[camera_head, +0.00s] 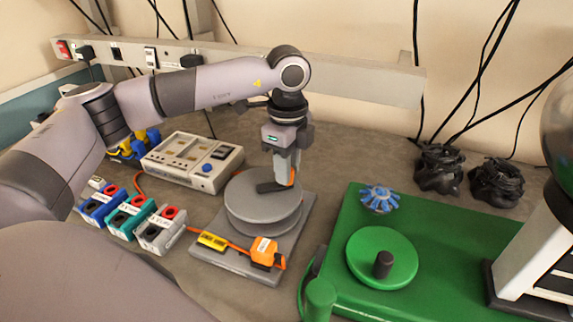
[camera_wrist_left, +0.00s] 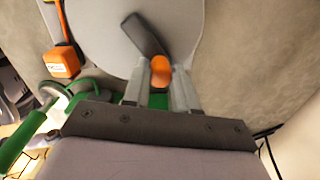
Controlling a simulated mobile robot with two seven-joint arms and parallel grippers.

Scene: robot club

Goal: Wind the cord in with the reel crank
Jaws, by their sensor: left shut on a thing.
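The grey reel (camera_head: 262,212) sits on a flat grey base plate (camera_head: 232,262) at the middle of the bench. Its dark crank arm (camera_head: 270,187) lies across the top, with an orange knob (camera_wrist_left: 160,72) at its end. My left gripper (camera_head: 287,178) points down at the reel and is shut on the orange knob; the knob sits between both fingers in the left wrist view (camera_wrist_left: 163,88). An orange cord (camera_head: 239,247) runs through a yellow guide (camera_head: 212,240) to an orange block (camera_head: 264,251) at the plate's front edge. My right gripper is not in view.
A grey device (camera_head: 193,161) with a blue button stands behind left. Blue, teal and grey boxes (camera_head: 125,218) stand at left. A green base (camera_head: 330,270) with a green disc (camera_head: 382,257) is at right. Black bundles (camera_head: 439,168) lie by the wall.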

